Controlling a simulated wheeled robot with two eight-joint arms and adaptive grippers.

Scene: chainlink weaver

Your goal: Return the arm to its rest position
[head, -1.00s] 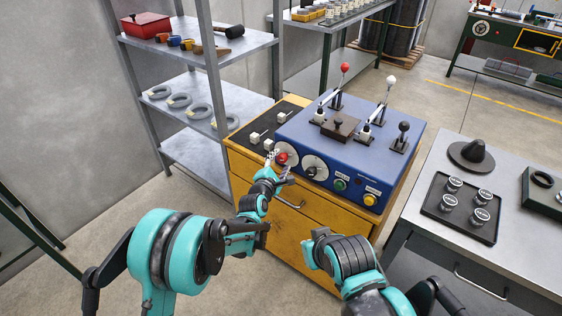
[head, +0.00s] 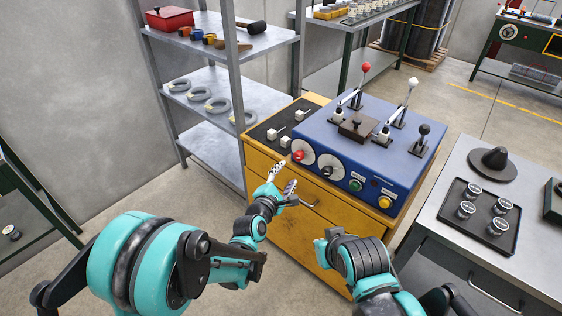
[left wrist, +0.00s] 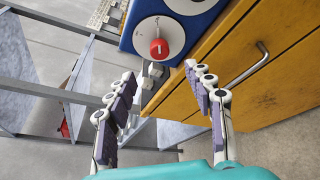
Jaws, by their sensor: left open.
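My left gripper (head: 277,172) is open and empty in front of the yellow cabinet (head: 272,185), below and left of the red knob (head: 298,155) on the blue control box (head: 374,152). In the left wrist view its two fingers (left wrist: 162,100) stand wide apart with nothing between them, and the red knob (left wrist: 158,48) shows beyond them, apart from the fingertips. My right arm comes in at the lower middle of the head view, but its gripper cannot be made out.
A grey shelf (head: 215,147) with rings and tools stands left of the cabinet. A grey table (head: 470,253) with a black tray (head: 511,231) stands at the right. The cabinet's drawer handle (head: 303,198) is close to the left gripper. Open floor lies at the lower left.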

